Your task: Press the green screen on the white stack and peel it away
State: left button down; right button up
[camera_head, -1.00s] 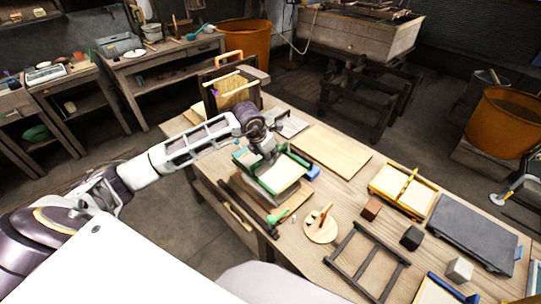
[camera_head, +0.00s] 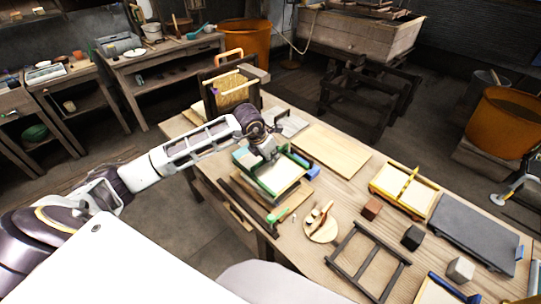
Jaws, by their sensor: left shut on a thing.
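The green screen (camera_head: 255,181) is a green-edged frame near the left side of the wooden table. A white surface (camera_head: 281,176) shows within the frame; I cannot tell whether it is the screen's own face or the white stack below it. My left gripper (camera_head: 270,157) is over the screen's far left part and is shut on its edge; its fingertips are small and partly hidden. Any gap between the screen and what lies under it is too small to make out. My right gripper is out of view.
Blue parts (camera_head: 312,172) show just right of the screen. A pale board (camera_head: 332,151) lies behind it. A round board with tools (camera_head: 321,228), a dark open frame (camera_head: 367,262), a yellow-edged frame (camera_head: 404,191) and small blocks are to the right. A dark rack (camera_head: 232,88) stands behind the arm.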

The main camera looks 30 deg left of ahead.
pick_arm(q)
jog(key=shift+f+b, duration=0.7)
jog(key=shift+f, duration=0.95)
jog(key=shift+f+b, duration=0.4)
jog(key=shift+f, duration=0.8)
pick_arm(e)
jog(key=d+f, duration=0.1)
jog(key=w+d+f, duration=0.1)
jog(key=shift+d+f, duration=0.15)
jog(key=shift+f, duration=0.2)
pick_arm(q)
jog(key=c, duration=2.1)
grip_release()
grip_shut()
jog(key=shift+f, duration=0.1)
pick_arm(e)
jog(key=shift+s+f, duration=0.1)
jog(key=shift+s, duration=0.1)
